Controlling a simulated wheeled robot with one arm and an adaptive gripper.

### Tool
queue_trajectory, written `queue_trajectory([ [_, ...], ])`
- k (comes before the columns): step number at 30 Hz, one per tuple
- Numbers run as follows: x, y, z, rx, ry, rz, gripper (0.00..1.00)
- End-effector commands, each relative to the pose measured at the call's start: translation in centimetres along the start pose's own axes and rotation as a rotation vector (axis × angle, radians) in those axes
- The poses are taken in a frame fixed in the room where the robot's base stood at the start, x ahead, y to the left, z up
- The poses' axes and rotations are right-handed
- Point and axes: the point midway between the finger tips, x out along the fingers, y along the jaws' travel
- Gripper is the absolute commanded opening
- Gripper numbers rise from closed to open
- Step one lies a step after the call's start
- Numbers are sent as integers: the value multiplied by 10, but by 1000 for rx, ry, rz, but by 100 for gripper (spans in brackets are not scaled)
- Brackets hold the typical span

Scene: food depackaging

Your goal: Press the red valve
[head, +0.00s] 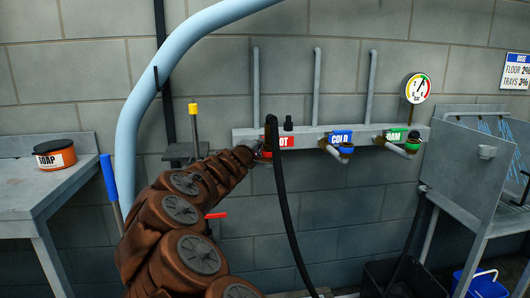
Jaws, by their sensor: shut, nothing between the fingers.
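The red valve (266,154) shows as a small red patch under the red HOT label (285,142) on the grey wall manifold, at the left end. Most of it is hidden behind the end of my brown arm and a black hose. My gripper (250,153) is shut and empty, right at the left side of the red valve. I cannot tell whether it touches the valve. Its fingertips are small and partly hidden.
The blue COLD valve (346,148) and green FOAM valve (412,146) sit farther right. A black hose (285,210) hangs before the manifold. A light blue pipe (130,130) curves at left. A red lever (216,215) shows beside my arm. A metal sink (470,170) stands right.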

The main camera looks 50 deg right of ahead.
Motion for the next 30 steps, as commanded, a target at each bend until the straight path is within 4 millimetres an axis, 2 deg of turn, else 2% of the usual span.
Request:
queue_trajectory([
  [17,-4,1,-3,-2,7,0,0],
  [26,-30,1,-23,-2,6,-1,0],
  [30,-53,2,-23,-3,4,4,0],
])
